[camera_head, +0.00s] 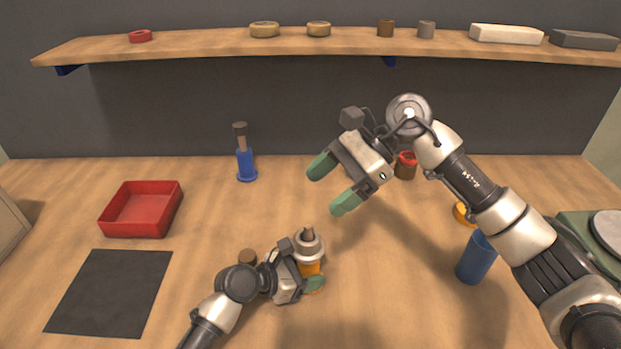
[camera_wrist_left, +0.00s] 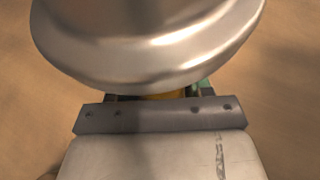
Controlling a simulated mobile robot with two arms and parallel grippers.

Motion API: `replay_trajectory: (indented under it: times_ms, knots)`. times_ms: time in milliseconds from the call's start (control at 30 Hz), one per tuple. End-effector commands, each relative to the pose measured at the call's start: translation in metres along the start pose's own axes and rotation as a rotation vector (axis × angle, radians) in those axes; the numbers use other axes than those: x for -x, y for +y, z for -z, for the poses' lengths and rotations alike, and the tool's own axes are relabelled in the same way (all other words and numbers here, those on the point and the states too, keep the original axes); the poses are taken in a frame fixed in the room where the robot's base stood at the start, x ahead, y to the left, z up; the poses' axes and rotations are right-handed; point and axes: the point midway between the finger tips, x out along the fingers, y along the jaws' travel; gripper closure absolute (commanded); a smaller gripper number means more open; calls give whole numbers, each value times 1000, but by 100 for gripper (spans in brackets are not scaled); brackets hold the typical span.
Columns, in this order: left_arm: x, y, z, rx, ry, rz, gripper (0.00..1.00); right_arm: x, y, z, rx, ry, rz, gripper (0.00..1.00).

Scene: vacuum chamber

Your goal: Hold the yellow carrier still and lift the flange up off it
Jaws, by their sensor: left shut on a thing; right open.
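The yellow-orange carrier (camera_head: 309,268) stands upright on the table at the lower middle of the head view. The metal flange (camera_head: 309,246) sits on top of it, with a brown tip showing in its middle. My left gripper (camera_head: 308,286) is shut on the carrier, below the flange. In the left wrist view the flange (camera_wrist_left: 150,45) fills the top, and a strip of the carrier (camera_wrist_left: 165,96) shows beneath it. My right gripper (camera_head: 329,185) is open and empty, above the table, up and to the right of the flange, with its green fingertips pointing left and down.
A red tray (camera_head: 141,212) and a dark mat (camera_head: 110,292) lie at left. A blue stand with a brown top (camera_head: 245,160) is at the back. A blue cup (camera_head: 476,260), an orange item (camera_head: 462,213) and a red-topped brown item (camera_head: 405,167) are at right. A shelf (camera_head: 200,43) spans the back.

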Motion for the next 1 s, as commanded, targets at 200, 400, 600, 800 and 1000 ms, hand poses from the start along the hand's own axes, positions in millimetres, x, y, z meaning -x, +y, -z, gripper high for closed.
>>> replay_trajectory:
  times_ms: [200,400,600,800,1000]
  knots:
    - [0,1,-2,-1,-3,-2,75,-35,-6,-27,234,331,-156,22]
    - [0,1,-2,-1,-3,-2,75,-42,-9,-25,378,624,-272,22]
    - [0,1,-2,-1,-3,-1,75,-35,-12,-18,443,802,-338,22]
    - [0,0,-2,-1,-4,-1,75,-37,-12,-9,455,847,-357,22]
    - [0,0,-2,-1,-4,-1,75,-57,-8,15,453,844,-357,22]
